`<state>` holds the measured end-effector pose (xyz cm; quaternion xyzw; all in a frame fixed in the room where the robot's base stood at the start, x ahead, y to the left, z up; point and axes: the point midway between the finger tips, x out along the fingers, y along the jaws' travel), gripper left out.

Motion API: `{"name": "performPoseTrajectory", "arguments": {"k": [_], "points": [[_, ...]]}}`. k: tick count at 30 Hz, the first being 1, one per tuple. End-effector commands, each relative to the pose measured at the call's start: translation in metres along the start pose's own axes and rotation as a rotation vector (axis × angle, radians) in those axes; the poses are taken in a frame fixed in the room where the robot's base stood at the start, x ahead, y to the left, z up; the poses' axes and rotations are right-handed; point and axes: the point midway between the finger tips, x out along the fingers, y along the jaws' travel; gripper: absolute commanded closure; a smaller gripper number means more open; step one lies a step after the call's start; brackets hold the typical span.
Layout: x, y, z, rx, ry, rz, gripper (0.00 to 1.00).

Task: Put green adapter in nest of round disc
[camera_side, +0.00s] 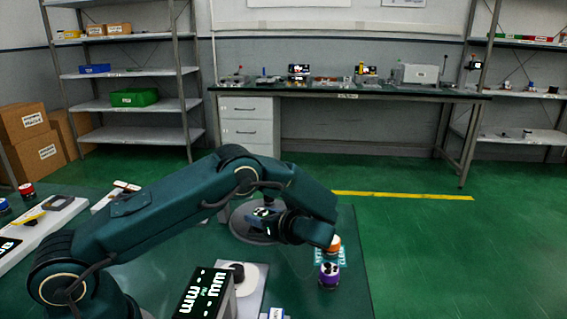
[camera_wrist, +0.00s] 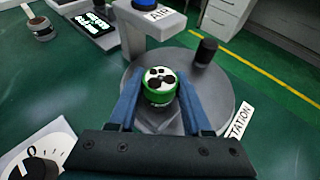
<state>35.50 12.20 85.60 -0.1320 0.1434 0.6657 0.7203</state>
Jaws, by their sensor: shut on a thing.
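The green adapter (camera_wrist: 160,87) is a short green cylinder with a white top and black marks. In the wrist view it sits upright between my two blue fingers, and my gripper (camera_wrist: 162,98) is shut on it. The grey round disc (camera_wrist: 219,92) lies below and around the adapter in that view. In the side view my gripper (camera_side: 266,221) is over the round disc (camera_side: 238,224), and the adapter cannot be made out there. The nest under the adapter is hidden, so I cannot tell whether the adapter touches the disc.
A black cylinder (camera_wrist: 206,51) stands at the disc's far edge. A grey post (camera_wrist: 134,38) labelled AIR rises beside it. A purple part (camera_side: 329,276) and an orange part (camera_side: 334,243) stand at the table's right. A display box (camera_side: 204,293) and a knobbed white dial (camera_side: 248,280) are in front.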

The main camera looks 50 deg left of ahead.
Motion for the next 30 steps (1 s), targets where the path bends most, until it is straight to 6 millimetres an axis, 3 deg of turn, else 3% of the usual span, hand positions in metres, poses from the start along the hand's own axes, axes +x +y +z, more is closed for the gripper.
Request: {"name": "performPoseTrajectory", "arguments": {"k": [11, 12, 14, 25, 30], "points": [[0.002, 0.0, -0.004, -0.002, -0.001, 0.0, 1.0], [0.002, 0.0, -0.004, -0.002, 0.0, 0.0, 0.43], [0.002, 0.0, -0.004, -0.002, 0.0, 0.0, 0.21], [0.001, 0.0, -0.002, -0.002, 0.0, 0.0, 0.21], [-0.021, -0.001, -0.002, -0.001, 0.0, -0.005, 0.21]]}}
